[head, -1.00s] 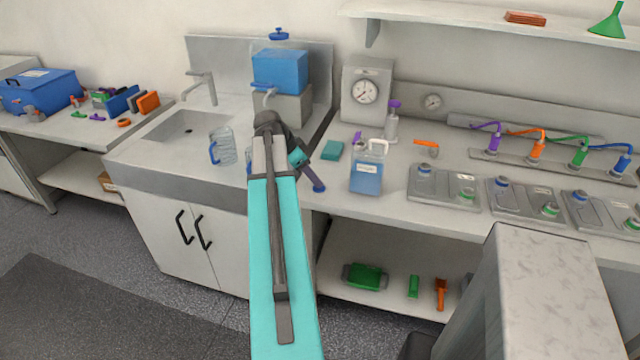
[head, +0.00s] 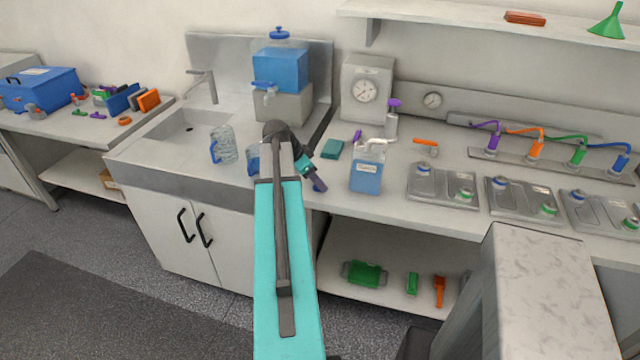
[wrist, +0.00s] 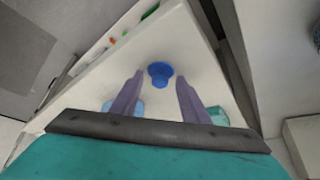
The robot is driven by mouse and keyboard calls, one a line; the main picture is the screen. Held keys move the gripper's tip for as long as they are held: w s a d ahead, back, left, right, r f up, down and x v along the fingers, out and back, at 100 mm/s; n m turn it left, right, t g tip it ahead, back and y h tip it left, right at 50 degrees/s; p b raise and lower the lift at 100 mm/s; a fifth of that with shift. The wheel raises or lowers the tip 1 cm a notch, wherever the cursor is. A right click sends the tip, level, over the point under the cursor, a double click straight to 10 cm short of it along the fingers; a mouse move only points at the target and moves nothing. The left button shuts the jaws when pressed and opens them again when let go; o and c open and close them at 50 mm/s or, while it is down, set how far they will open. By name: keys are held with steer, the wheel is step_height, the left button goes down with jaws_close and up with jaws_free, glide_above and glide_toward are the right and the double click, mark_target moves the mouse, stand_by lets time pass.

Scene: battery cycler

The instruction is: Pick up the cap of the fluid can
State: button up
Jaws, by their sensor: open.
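The fluid can (head: 366,176) is a clear, white-handled can with blue liquid on the counter, right of my gripper in the head view. A small blue cap (wrist: 160,73) with a wide round top shows in the wrist view. It appears between my two purple fingers, just beyond their tips, over the pale counter. My gripper (head: 318,185) is open and empty; it also shows in the wrist view (wrist: 159,85). I cannot make out the cap in the head view, and cannot tell its exact distance from the fingertips.
A teal block (head: 332,150) lies behind my gripper. A spray bottle (head: 391,120) stands behind the can. A clear pitcher (head: 226,150) and a partly hidden blue vessel (head: 253,163) are on the left. Metal trays (head: 440,185) line the counter to the right.

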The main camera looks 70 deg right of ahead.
steer(key=shift+c, duration=0.3)
jaws_close()
steer(key=shift+r, duration=0.1)
steer(key=shift+r+b, duration=0.85)
steer(key=shift+r, duration=0.8)
steer(key=a+r+b, duration=0.1)
steer(key=a+b, duration=0.3)
steer(key=a, duration=1.1)
steer(key=shift+s+a+r+b, duration=0.3)
steer(key=shift+s+b, duration=0.05)
